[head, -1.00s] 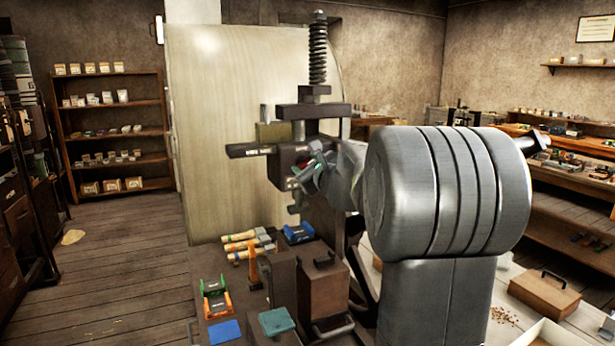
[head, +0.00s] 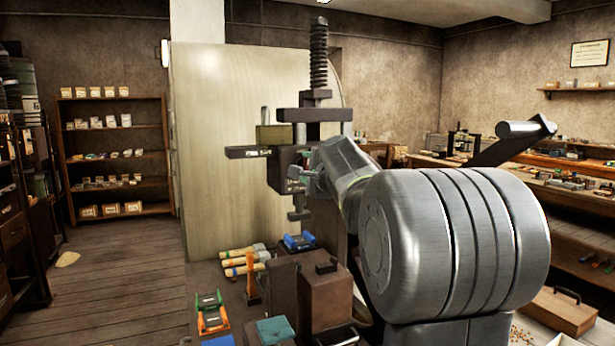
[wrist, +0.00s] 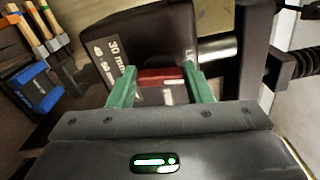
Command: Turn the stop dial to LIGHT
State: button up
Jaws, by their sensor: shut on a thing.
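The press head (head: 287,166) is a dark block on the screw press in the head view. In the wrist view its dark face (wrist: 125,52) carries white print, including "30 mm", and a partly hidden letter at its right edge. The stop dial (wrist: 158,79) shows as a red bar low on this face. My gripper (wrist: 159,71) has its two green fingers on either side of the red bar and is shut on it. In the head view my gripper (head: 301,178) is at the block's right side, small and partly hidden. The dial's pointing direction is unclear.
The threaded screw (head: 319,55) rises above the press. Wooden-handled tools (head: 243,262), a blue item (head: 299,242) and an orange-and-green item (head: 212,313) lie on the bench below. Shelves (head: 113,138) stand at the far left, with open floor before them.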

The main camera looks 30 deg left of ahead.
jog(key=shift+f+n+b, duration=0.15)
jog(key=shift+n+b, duration=0.25)
jog(key=shift+n, duration=0.6)
jog(key=o, duration=1)
jog(key=shift+s, duration=0.1)
jog(key=b+v, duration=0.2)
jog(key=v, duration=1.1)
jog(key=shift+s+d, duration=0.15)
jog(key=shift+d, duration=0.2)
